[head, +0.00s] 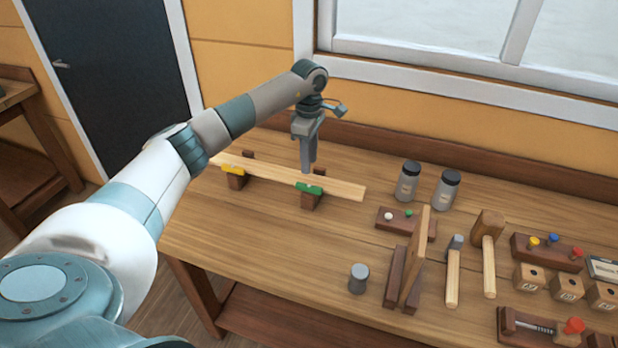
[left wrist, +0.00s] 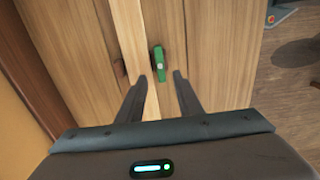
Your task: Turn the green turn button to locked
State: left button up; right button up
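The green turn button (head: 309,189) sits on a dark block (head: 309,202) at the front edge of a pale plank (head: 275,181). Its long side runs about along the plank. In the left wrist view the green button (left wrist: 158,60) shows just beyond and between my fingertips, with the plank (left wrist: 133,40) beside it. My left gripper (head: 308,168) points down above the plank, close to the green button. In the left wrist view its two fingers (left wrist: 160,76) are apart with nothing between them. Contact with the button cannot be told. My right gripper is not in view.
A yellow turn button (head: 232,170) sits on another block to the left. Two jars (head: 408,181) (head: 446,190) stand to the right. The bench front left is clear.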

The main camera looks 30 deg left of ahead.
aim_at(309, 186)
pick_arm(q)
notch_tip(309, 186, down, 8)
jog(key=p, duration=0.3)
jog(key=shift+f, duration=0.55)
jog(key=shift+c, duration=0.6)
grip_shut()
